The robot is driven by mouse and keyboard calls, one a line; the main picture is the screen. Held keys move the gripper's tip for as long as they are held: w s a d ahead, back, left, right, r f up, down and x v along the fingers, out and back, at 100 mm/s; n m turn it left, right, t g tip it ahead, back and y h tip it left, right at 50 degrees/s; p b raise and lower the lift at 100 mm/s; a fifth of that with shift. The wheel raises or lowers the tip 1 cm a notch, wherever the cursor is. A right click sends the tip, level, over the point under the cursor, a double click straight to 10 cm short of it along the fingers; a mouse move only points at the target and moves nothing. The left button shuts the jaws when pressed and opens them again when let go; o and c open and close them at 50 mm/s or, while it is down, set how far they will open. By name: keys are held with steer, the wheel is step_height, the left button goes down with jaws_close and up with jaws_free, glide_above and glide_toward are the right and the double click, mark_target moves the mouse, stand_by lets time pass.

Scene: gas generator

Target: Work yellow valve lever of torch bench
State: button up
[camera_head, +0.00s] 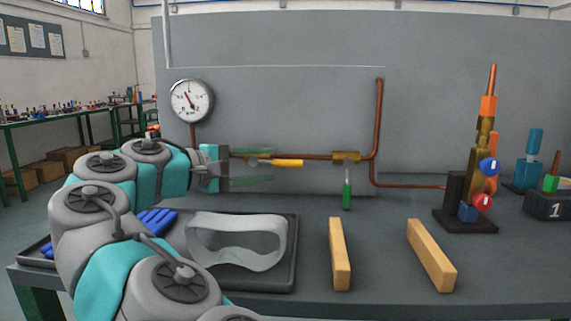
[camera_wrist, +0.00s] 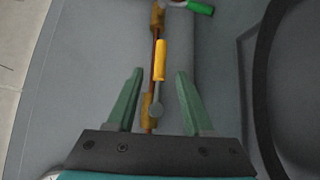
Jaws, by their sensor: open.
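The yellow valve lever (camera_head: 287,163) lies level along the copper pipe (camera_head: 318,156) and points right in the head view. In the wrist view the yellow lever (camera_wrist: 160,60) points up the picture, away from my gripper, with its grey pivot end between the fingers. My gripper (camera_head: 270,167) is open, with its green fingers on either side of the lever and pipe. In the wrist view my gripper (camera_wrist: 159,73) shows a gap between each finger and the lever. Contact elsewhere cannot be told.
A second valve with a green lever (camera_head: 347,195) hanging down is to the right. A pressure gauge (camera_head: 191,100) is above left. A tray (camera_head: 290,270) with a white goggle-like piece (camera_head: 237,241), two wooden bars (camera_head: 340,254) and a torch stand (camera_head: 466,221) are on the bench.

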mark_target(281, 164)
steer(key=x, duration=0.6)
steer(key=shift+d, duration=0.2)
jaws_close()
stand_by(1.1)
